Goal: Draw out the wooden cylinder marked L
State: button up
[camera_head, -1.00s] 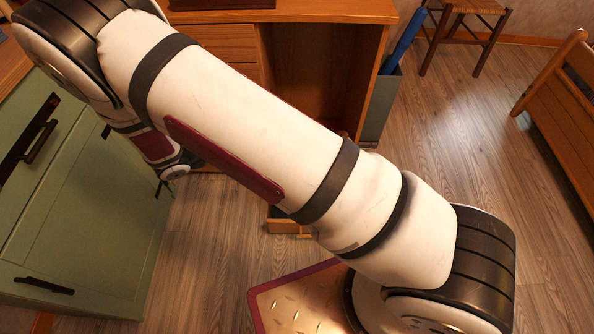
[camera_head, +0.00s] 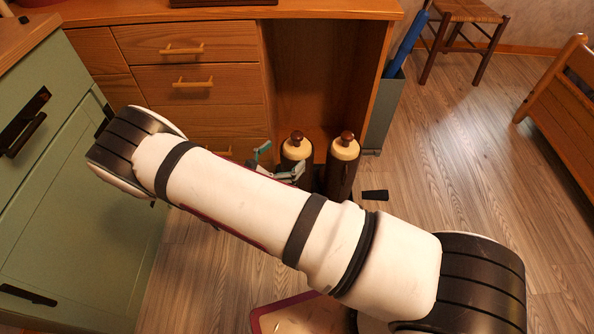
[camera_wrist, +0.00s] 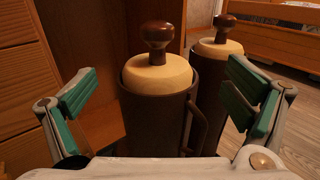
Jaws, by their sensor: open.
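Two cream cylinders with dark brown knobs stand upright in dark brown holders by the desk's open bay. The left cylinder (camera_head: 298,149) is also the nearer one in the wrist view (camera_wrist: 157,76); its holder (camera_wrist: 150,125) has a side handle. The right cylinder (camera_head: 344,150) stands farther back in the wrist view (camera_wrist: 218,48). I see no letter on either, so I cannot tell which is marked L. My gripper (camera_head: 280,160), partly hidden by my arm, is open, its green-padded fingers on either side of the nearer cylinder in the wrist view (camera_wrist: 162,72), apparently without contact.
The wooden desk (camera_head: 190,80) with drawers stands behind and left. A green cabinet (camera_head: 90,200) is at the left. A grey bin (camera_head: 382,115) with a blue item stands right of the desk. A small dark object (camera_head: 375,195) shows right of the holders.

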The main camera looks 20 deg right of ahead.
aim_at(295, 143)
jog(key=shift+r+b+x, duration=0.2)
jog(key=shift+b+x, duration=0.9)
jog(key=shift+x, duration=2)
jog(key=shift+w, duration=0.15)
grip_shut()
jog(key=shift+a+r, duration=0.1)
